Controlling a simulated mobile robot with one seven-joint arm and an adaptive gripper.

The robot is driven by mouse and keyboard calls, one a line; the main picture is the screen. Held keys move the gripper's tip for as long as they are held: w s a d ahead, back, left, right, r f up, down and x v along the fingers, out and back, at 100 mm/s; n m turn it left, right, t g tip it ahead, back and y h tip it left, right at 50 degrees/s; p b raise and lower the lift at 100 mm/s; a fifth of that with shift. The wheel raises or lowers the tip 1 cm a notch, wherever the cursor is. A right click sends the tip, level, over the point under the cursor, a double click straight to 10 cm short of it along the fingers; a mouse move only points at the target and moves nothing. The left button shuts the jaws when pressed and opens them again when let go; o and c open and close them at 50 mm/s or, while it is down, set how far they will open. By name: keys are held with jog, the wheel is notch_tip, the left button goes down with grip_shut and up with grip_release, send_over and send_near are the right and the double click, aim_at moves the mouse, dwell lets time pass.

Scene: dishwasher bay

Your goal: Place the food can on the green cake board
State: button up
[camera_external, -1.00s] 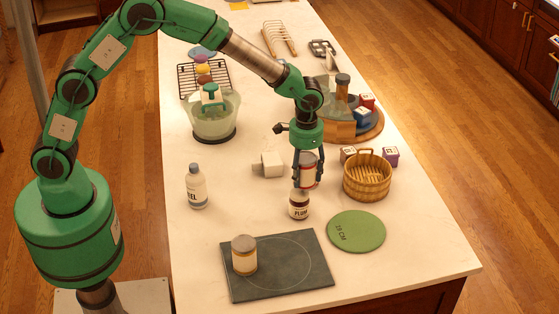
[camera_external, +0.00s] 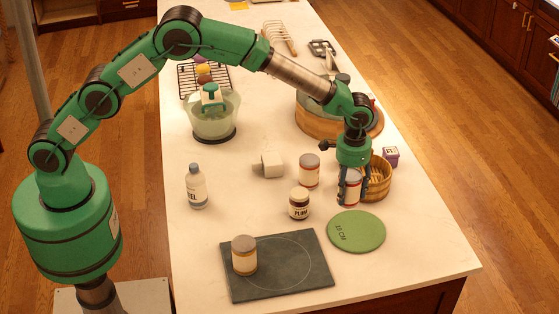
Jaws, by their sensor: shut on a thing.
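My gripper (camera_external: 351,190) points down and is shut on a food can (camera_external: 352,187) with a pale label and reddish bands. The can is upright between the fingers, just behind the green cake board (camera_external: 357,232) in the picture. Its height above the counter is hard to tell. The board is round, marked "19 CM", lies flat near the counter's right front edge and is bare. A similar can (camera_external: 309,171) stands on the counter to the left of my gripper.
A dark PLUM jar (camera_external: 299,204) stands left of the board, and a slate board (camera_external: 300,285) with a jar (camera_external: 244,256) lies in front-left. A wooden basket (camera_external: 378,182) is right behind my gripper. A white bottle (camera_external: 197,188) and a glass bowl (camera_external: 214,120) stand further left.

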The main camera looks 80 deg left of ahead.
dwell(0.4)
send_over(345, 225)
jog(key=shift+w+f, duration=0.1)
jog(key=shift+f, duration=3)
jog(key=shift+f, duration=1.9)
jog(key=shift+f, duration=0.15)
jog(key=o, duration=1.6)
notch_tip(345, 225, up, 12)
jog(key=shift+r, duration=0.15)
